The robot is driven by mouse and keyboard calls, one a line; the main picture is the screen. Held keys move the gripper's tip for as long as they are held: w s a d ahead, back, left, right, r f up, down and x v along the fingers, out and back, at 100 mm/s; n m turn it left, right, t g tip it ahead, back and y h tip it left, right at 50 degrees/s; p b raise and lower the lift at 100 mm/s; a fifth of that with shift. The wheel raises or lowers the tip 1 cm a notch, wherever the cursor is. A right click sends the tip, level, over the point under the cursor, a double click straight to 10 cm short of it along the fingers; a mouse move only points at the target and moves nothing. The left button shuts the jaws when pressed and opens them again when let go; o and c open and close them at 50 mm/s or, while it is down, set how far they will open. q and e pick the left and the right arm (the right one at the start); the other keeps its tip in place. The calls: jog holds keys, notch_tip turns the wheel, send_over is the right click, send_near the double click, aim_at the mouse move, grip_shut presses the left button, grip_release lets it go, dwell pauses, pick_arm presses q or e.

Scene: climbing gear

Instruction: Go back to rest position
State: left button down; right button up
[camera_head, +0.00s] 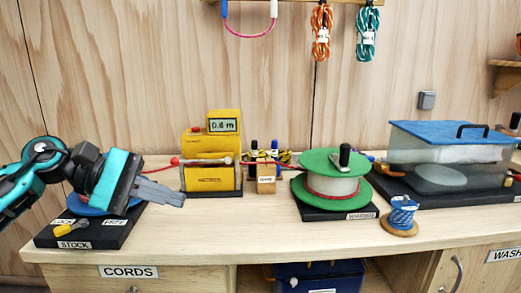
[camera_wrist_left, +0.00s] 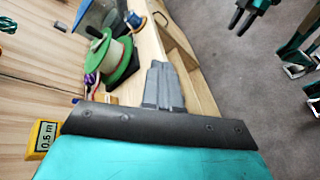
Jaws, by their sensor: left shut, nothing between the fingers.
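My left gripper (camera_head: 160,191) comes in from the left in the head view. Its grey fingers are shut with nothing between them. They are above the tabletop, just left of the yellow meter, and point right. The teal and dark gripper body covers part of the blue spool on the black STOCK base (camera_head: 110,235). In the left wrist view the closed fingers (camera_wrist_left: 163,88) stand out over the pale bench edge. The head view does not show my right gripper.
The yellow meter (camera_head: 223,145) reads 0.6 m. A red cord runs to the green-flanged winder (camera_head: 332,158). A small blue spool (camera_head: 402,214) stands right of it, before a blue-lidded clear bin (camera_head: 450,142). Cord hanks (camera_head: 321,30) hang above. The bench front (camera_head: 240,225) is clear.

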pick_arm(q)
jog(key=d+f+n+t+h+p, duration=0.25)
jog(key=d+n+t+h, duration=0.3)
jog(key=n, duration=1.05)
jog(key=s+a+f+n+t+y+p, duration=0.1)
jog(key=s+a+f+n+t+y, duration=0.15)
jog(key=f+n+y, duration=0.65)
jog(key=s+a+f+n+t, duration=0.1)
jog(key=f+n+t, duration=0.3)
jog(key=n, duration=1)
jog(key=s+a+f+n+t+y+p, duration=0.1)
jog(key=s+a+f+n+t+y, duration=0.15)
jog(key=f+n+y, duration=0.65)
jog(key=s+a+f+n+g+h, duration=0.1)
jog(key=s+a+f+n+g, duration=0.1)
jog(key=s+f+n+g, duration=0.3)
jog(key=s+f+n, duration=0.4)
jog(key=s+n, duration=0.2)
jog(key=n, duration=0.1)
jog(key=shift+s+f+n, duration=0.2)
jog(key=shift+s+n, duration=0.05)
jog(key=shift+n, duration=0.05)
pick_arm(e)
jog(key=shift+s+d+r+h, duration=0.4)
jog(key=shift+s+d+r, duration=0.45)
jog(key=shift+d+r, duration=0.15)
